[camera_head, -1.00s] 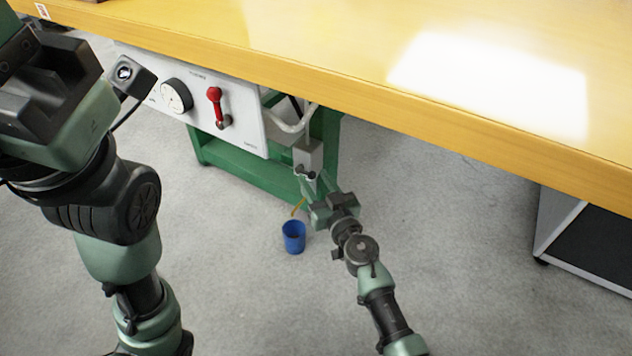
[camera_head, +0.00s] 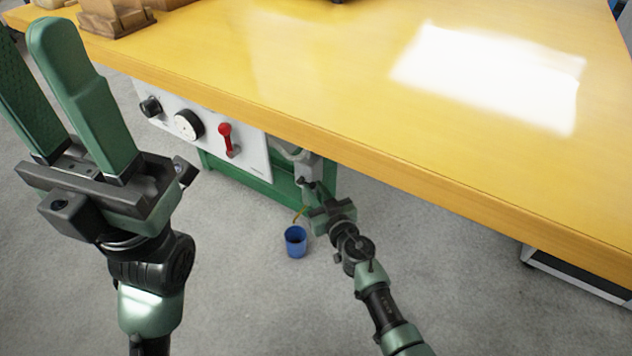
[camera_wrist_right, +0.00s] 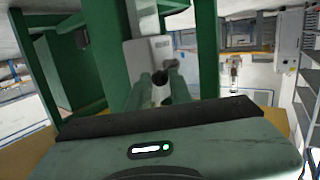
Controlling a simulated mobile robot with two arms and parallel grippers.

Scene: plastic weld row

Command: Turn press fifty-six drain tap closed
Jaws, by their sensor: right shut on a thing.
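The drain tap (camera_head: 305,172) is a light grey block under the bench edge, with a dark handle. In the right wrist view its block (camera_wrist_right: 146,54) carries a small label, and the round dark end of the handle (camera_wrist_right: 160,77) sits between my green fingers. My right gripper (camera_head: 316,196) is shut on this handle; its fingers hide part of it. A thin yellowish stream or spout (camera_head: 299,214) shows between the tap and a blue cup (camera_head: 295,241) on the floor. My left gripper (camera_head: 28,50) is raised at the left, its fingers apart and empty.
The yellow bench top (camera_head: 300,60) overhangs the tap. A dark-fronted cabinet (camera_head: 575,275) stands at right. Floor around the cup is clear.

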